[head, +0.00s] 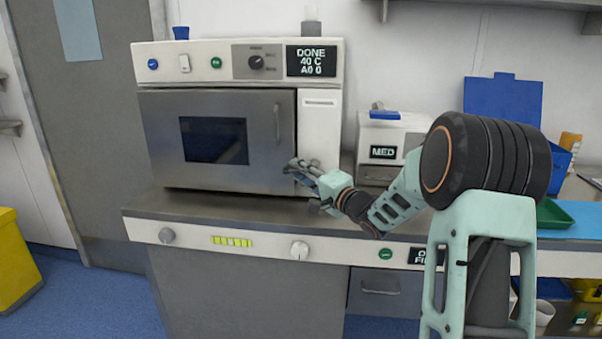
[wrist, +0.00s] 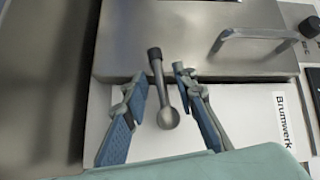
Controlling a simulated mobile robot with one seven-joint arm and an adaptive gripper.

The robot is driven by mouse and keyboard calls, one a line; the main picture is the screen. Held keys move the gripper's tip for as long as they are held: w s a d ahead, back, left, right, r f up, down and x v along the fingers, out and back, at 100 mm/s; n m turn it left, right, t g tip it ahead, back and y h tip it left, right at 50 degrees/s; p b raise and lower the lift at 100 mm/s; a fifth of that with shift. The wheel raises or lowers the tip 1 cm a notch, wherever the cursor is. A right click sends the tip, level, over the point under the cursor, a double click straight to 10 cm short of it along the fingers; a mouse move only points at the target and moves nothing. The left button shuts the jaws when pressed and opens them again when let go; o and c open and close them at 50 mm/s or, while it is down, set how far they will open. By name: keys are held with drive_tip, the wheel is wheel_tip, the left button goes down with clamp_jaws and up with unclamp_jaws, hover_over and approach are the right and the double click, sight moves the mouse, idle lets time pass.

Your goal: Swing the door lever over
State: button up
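The door lever (wrist: 161,82) shows in the wrist view as a short metal rod with a black tip and a round metal base. It lies across the white front panel, with its black tip over the edge of the steel door (wrist: 120,45). My gripper (wrist: 160,78) is open, with one blue-grey finger on each side of the lever. Gaps show between the lever and both fingers. In the head view my gripper (head: 296,171) is at the door's lower right corner and largely hides the lever. The steel door (head: 160,130) looks closed.
A bar handle (wrist: 255,37) stands out from the door. The sterilizer's display (head: 311,61) reads DONE, 40 C. A smaller white box marked MED (head: 383,152) stands to the right.

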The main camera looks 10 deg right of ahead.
clamp_jaws()
